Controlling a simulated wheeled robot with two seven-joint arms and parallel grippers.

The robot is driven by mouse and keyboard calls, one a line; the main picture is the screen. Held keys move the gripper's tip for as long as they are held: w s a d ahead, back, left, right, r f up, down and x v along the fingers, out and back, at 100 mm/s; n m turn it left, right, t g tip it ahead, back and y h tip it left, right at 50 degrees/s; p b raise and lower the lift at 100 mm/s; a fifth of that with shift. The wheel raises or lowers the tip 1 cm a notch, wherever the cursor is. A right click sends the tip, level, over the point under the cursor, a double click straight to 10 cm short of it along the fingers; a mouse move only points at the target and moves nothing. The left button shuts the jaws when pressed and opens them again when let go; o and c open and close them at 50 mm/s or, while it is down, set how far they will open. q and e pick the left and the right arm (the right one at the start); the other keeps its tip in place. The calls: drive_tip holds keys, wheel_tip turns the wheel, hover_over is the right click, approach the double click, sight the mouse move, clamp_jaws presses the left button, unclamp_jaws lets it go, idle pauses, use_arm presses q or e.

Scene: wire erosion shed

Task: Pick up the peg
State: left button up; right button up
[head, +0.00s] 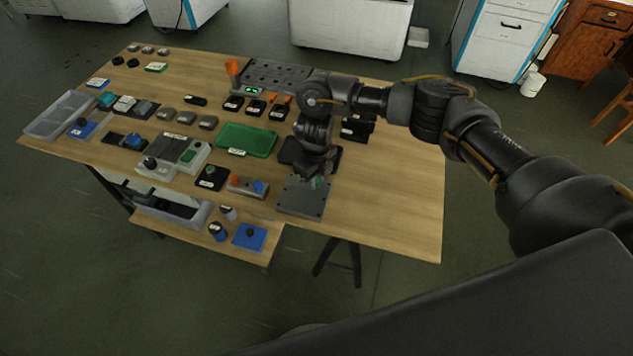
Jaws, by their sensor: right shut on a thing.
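My right gripper (315,178) points down over a grey square plate (300,203) at the front right of the wooden table. It is shut on a small green piece, which looks like the peg (317,183). Only a bit of the peg shows between the fingers. I cannot tell whether its lower end touches the plate or is clear of it. My left gripper is out of view.
The wooden table (385,205) is bare at its right end. A green tray (246,139), a grey perforated block (275,74) and a grey box with orange and blue knobs (247,186) stand nearby. A lower shelf (185,232) juts out in front. Many small parts fill the left half.

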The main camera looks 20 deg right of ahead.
drive_tip(key=shift+r, duration=0.5)
wheel_tip(320, 180, up, 2)
drive_tip(key=shift+r+b, duration=0.15)
drive_tip(key=shift+b, duration=0.15)
drive_tip(key=s+a+r+b, duration=0.2)
drive_tip(key=s+a+r, duration=0.6)
drive_tip(key=a, duration=0.3)
drive_tip(key=shift+s+r, duration=0.3)
drive_tip(key=shift+r, duration=0.55)
